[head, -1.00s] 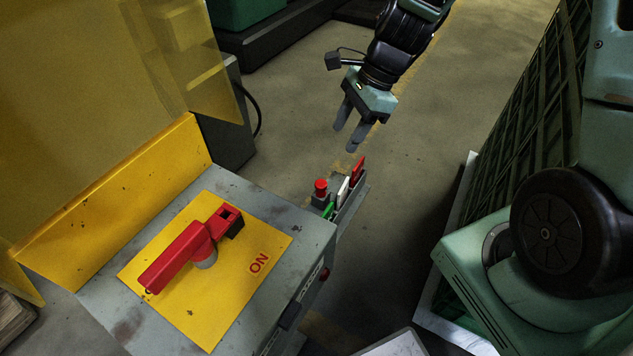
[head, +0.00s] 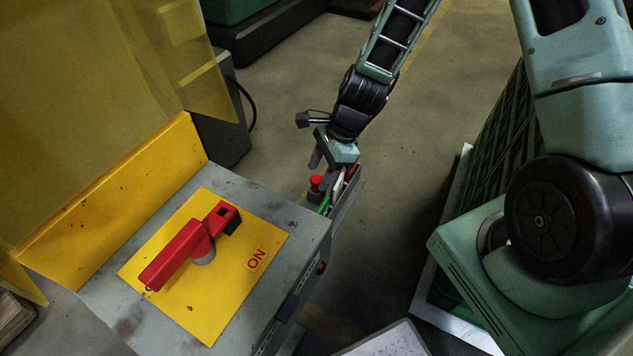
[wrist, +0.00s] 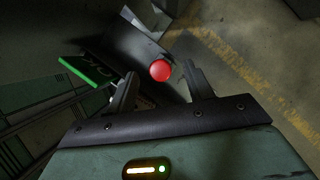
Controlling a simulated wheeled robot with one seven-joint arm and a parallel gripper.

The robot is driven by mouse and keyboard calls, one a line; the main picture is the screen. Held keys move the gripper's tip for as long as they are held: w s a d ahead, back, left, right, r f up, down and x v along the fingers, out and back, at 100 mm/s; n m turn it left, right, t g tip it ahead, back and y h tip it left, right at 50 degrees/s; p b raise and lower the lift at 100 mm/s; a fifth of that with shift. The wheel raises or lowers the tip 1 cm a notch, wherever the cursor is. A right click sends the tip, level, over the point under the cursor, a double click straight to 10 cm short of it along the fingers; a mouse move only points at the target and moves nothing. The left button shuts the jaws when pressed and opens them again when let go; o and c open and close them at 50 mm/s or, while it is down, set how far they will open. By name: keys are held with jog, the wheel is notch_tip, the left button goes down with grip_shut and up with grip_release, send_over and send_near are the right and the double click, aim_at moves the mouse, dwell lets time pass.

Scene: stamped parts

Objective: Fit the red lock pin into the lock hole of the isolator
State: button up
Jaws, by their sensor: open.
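The red lock pin (head: 316,182) stands in a grey holder on the far right side of the cabinet; only its round red head shows clearly. In the wrist view the red head (wrist: 160,70) appears between my two fingertips. My gripper (head: 322,170) is open, pointing down at the holder, with its fingers close to the pin; contact cannot be told. The isolator has a red handle (head: 185,250) on a yellow plate (head: 185,318) marked ON. A dark opening shows at the handle's far end; I cannot make out the lock hole for certain.
The holder (head: 345,205) also carries a green card (wrist: 88,70) and white and red cards, partly hidden behind my gripper. A yellow guard panel (head: 110,195) stands along the cabinet's left edge. A green crate (head: 485,165) stands at right. Floor between is clear.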

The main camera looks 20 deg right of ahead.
aim_at(317, 179)
jog(key=shift+x, duration=1.5)
jog(key=shift+d, duration=0.1)
jog(key=c, duration=1.1)
jog(key=shift+o, duration=0.2)
